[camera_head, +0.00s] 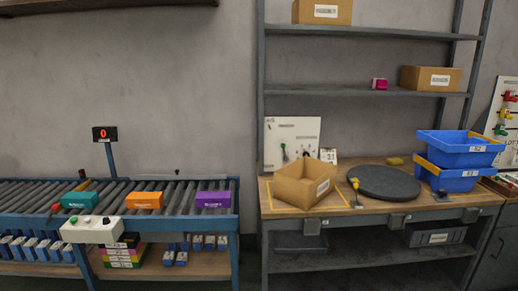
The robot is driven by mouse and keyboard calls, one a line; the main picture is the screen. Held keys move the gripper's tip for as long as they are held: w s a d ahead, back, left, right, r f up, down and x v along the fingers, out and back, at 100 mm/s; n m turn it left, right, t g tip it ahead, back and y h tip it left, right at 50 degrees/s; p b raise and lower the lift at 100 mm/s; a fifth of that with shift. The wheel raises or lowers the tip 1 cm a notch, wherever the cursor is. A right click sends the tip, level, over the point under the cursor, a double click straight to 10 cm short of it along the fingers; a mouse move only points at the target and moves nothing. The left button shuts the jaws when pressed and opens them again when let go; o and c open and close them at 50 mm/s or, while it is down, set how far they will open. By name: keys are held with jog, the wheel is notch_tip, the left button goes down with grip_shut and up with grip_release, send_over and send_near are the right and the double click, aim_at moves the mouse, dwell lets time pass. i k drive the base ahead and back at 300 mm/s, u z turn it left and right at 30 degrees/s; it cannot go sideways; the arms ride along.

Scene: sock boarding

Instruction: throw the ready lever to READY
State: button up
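No lever carries a readable READY label in this view. A small lever with a yellow knob (355,184) stands at the workbench's front, between the open carton and the dark round turntable. My gripper is not in view.
The workbench (340,213) holds an open carton (305,184), a dark turntable (384,182) and stacked blue bins (460,150). A roller conveyor (170,200) with teal, orange and purple boxes and a control box (91,230) stands left. A gap separates conveyor and bench.

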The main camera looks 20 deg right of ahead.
aim_at(283, 146)
jog(key=u, duration=0.45)
jog(key=i, duration=0.95)
jog(key=u, duration=0.05)
jog(key=k, duration=0.9)
jog(key=z, duration=0.15)
jog(key=i, duration=0.55)
jog(key=u, duration=0.05)
